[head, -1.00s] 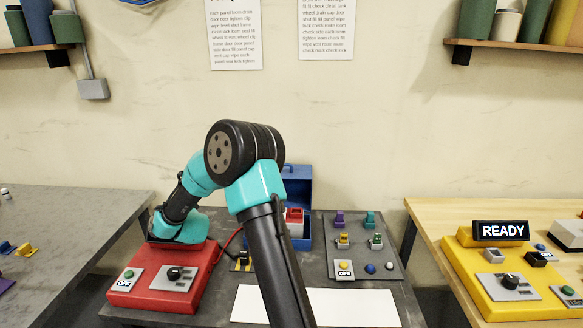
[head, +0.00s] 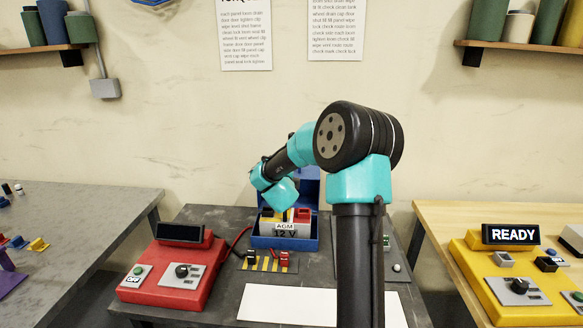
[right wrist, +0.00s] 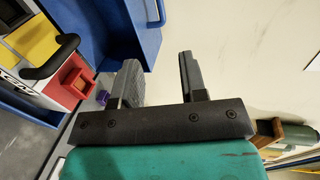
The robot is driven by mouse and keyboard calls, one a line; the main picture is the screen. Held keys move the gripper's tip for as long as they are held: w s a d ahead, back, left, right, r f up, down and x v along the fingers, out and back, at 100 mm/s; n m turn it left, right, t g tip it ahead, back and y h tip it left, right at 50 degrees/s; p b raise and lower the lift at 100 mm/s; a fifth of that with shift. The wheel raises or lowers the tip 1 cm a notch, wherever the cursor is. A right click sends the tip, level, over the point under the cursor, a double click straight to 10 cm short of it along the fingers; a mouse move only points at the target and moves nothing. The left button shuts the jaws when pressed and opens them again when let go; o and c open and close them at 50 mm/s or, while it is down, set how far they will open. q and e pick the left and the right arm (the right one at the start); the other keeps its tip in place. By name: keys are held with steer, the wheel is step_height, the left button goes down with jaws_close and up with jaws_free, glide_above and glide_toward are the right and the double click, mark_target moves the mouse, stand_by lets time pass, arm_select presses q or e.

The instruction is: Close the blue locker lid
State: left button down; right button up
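The blue locker (head: 285,243) stands open at the back of the dark middle table. Its blue lid (head: 309,192) is upright at the back, partly hidden by my right arm. A battery labelled AGM 12 V (head: 285,229) sits inside, with red and yellow parts on top. In the right wrist view, my right gripper (right wrist: 160,72) is open and empty, its fingers apart. The blue lid (right wrist: 148,38) lies beyond the left finger; I cannot tell whether they touch. In the head view, my right arm hides the fingers. My left gripper is not in view.
A red console (head: 165,275) stands left of the locker. A black-and-yellow striped terminal block (head: 268,262) sits in front of it. A white mat (head: 285,303) lies at the table's front. A yellow console (head: 500,285) reading READY is on the right table.

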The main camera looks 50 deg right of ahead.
steer(key=x, duration=1.7)
steer(key=shift+r, duration=0.1)
jaws_close()
